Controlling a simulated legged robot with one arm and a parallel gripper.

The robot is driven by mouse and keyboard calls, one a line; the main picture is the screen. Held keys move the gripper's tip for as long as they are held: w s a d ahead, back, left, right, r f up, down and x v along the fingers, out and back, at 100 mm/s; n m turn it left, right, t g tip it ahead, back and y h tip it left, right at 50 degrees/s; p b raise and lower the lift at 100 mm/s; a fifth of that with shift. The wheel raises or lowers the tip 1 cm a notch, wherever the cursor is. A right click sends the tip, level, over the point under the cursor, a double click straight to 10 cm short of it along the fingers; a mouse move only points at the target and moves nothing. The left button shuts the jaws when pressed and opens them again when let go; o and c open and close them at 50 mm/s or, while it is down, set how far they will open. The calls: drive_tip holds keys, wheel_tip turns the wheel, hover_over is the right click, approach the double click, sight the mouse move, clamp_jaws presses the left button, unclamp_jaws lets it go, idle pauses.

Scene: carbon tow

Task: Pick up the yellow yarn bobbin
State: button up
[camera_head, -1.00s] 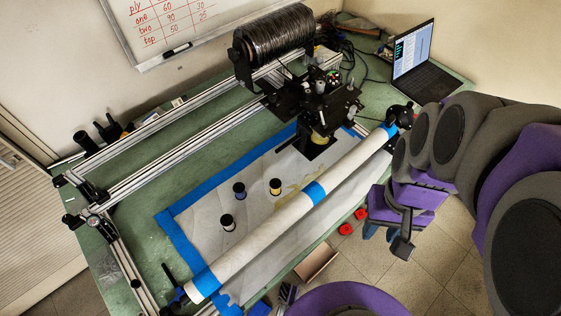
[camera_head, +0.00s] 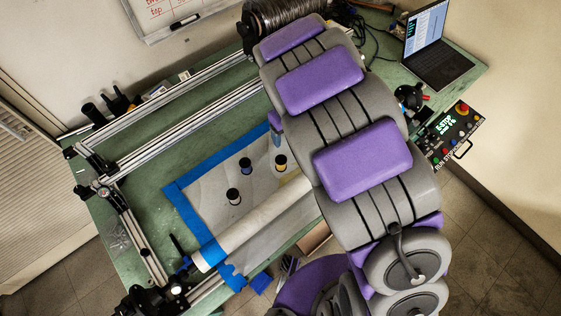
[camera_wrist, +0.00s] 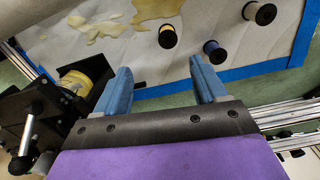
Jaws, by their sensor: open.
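The yellow yarn bobbin (camera_head: 280,162), with black ends, stands on the white sheet beside my arm. In the wrist view the yellow bobbin (camera_wrist: 167,37) lies beyond the fingertips, ahead of the gap between them and nearer the right finger. My gripper (camera_wrist: 160,65) is open, with its two blue-grey fingers wide apart and nothing between them. In the head view my arm hides most of the gripper; a blue-grey finger shows just above the yellow bobbin.
A blue bobbin (camera_head: 245,165) and a pale bobbin (camera_head: 233,197) stand close to the left of the yellow one. A long white roller (camera_head: 255,222) lies in front. A black machine head with a yellowish roll (camera_wrist: 88,80) is close to the left finger. Metal rails (camera_head: 180,115) run behind.

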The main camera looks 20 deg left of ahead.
drive_tip(key=a+f, duration=0.2)
drive_tip(key=a, duration=0.1)
drive_tip(key=b, duration=0.1)
approach(279, 159)
drive_tip(key=shift+n, duration=0.4)
wheel_tip(279, 159, down, 7)
drive_tip(key=shift+r, duration=0.1)
drive_tip(key=shift+w+d+f+b, duration=0.1)
drive_tip(key=shift+d+f+b, duration=0.1)
drive_tip(key=shift+f, duration=0.7)
drive_tip(key=shift+s+d+f+b, duration=0.1)
drive_tip(key=shift+f+b, duration=0.15)
drive_tip(key=shift+f, duration=0.65)
drive_tip(key=shift+w+d+f+b, duration=0.1)
drive_tip(key=shift+f+b, duration=0.1)
drive_tip(key=shift+f, duration=0.7)
drive_tip(key=c, duration=1)
drive_tip(key=shift+r, duration=0.1)
drive_tip(key=shift+c, duration=0.2)
